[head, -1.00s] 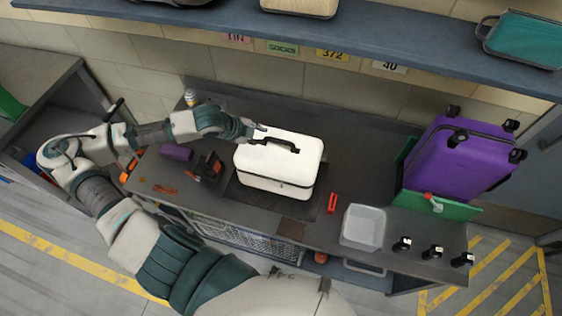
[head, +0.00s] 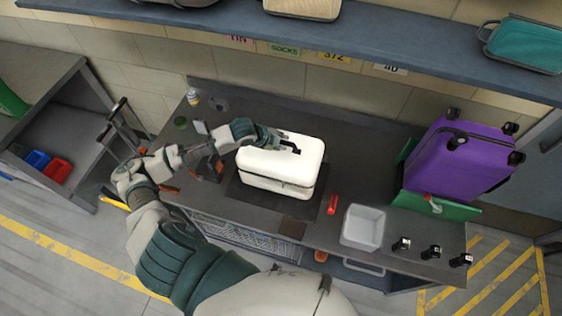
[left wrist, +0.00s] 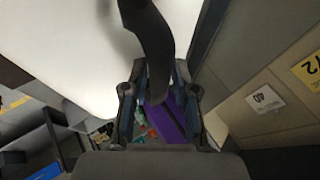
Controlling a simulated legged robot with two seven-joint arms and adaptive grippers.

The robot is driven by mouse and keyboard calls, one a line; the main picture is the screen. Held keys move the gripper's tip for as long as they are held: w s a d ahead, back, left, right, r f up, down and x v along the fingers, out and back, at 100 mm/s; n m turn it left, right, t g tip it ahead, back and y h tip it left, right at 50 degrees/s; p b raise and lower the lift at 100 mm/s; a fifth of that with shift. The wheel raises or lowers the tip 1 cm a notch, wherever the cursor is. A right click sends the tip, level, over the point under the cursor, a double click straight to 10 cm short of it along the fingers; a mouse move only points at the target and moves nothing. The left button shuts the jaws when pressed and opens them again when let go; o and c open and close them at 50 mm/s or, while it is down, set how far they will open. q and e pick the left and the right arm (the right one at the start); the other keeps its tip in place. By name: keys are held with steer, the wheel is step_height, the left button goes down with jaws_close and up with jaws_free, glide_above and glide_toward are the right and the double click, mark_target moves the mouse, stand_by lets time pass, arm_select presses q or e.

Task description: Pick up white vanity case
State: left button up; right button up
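The white vanity case (head: 275,163) sits upright on the dark worktop, with a black handle (head: 291,150) on its lid. In the left wrist view the white lid (left wrist: 65,45) fills the upper left. The dark handle (left wrist: 149,30) runs down between the two spread fingers of my left gripper (left wrist: 158,95), with gaps visible beside it. The fingers look open around the handle; firm contact is not visible. My right gripper is not in view.
A purple suitcase (head: 460,160) stands at the right by a green panel. A blue shelf (head: 380,42) with bags runs above the worktop. Tools lie left of the case.

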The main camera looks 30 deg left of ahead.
arm_select(q)
steer(key=shift+a, duration=0.2)
jaws_close()
steer(key=shift+w+d+r, duration=0.1)
steer(key=shift+d+r, duration=0.05)
